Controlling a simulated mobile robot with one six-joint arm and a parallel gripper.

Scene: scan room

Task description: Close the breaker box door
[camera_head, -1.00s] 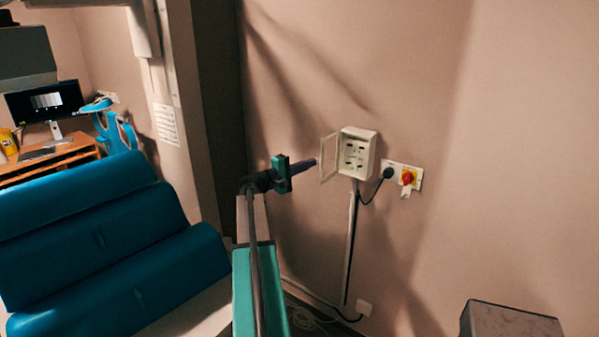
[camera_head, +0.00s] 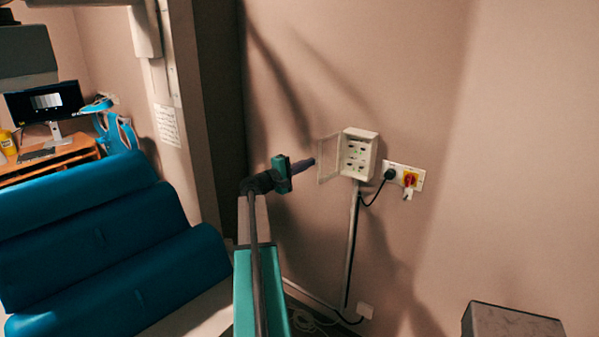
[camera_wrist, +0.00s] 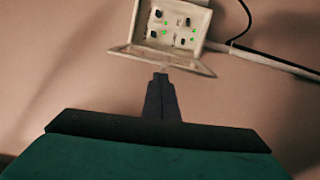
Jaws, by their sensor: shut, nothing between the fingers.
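The breaker box (camera_head: 358,154) is a small pale box on the wall, with switches and small green lights inside. It also shows at the top of the wrist view (camera_wrist: 203,20). Its clear door (camera_head: 327,160) is hinged on the left side and stands open, swung out from the wall. In the wrist view the door (camera_wrist: 190,66) is seen nearly edge-on. My gripper (camera_head: 312,162) is shut and empty, its tip just left of the door. In the wrist view my gripper (camera_wrist: 160,76) points at the door's edge; I cannot tell whether it touches.
A red and yellow rotary switch (camera_head: 410,179) and a black plug (camera_head: 390,174) with a cable are on the wall right of the box. A conduit (camera_head: 351,245) runs down below it. A blue padded couch (camera_head: 100,230) is at left, a grey box (camera_head: 510,320) at lower right.

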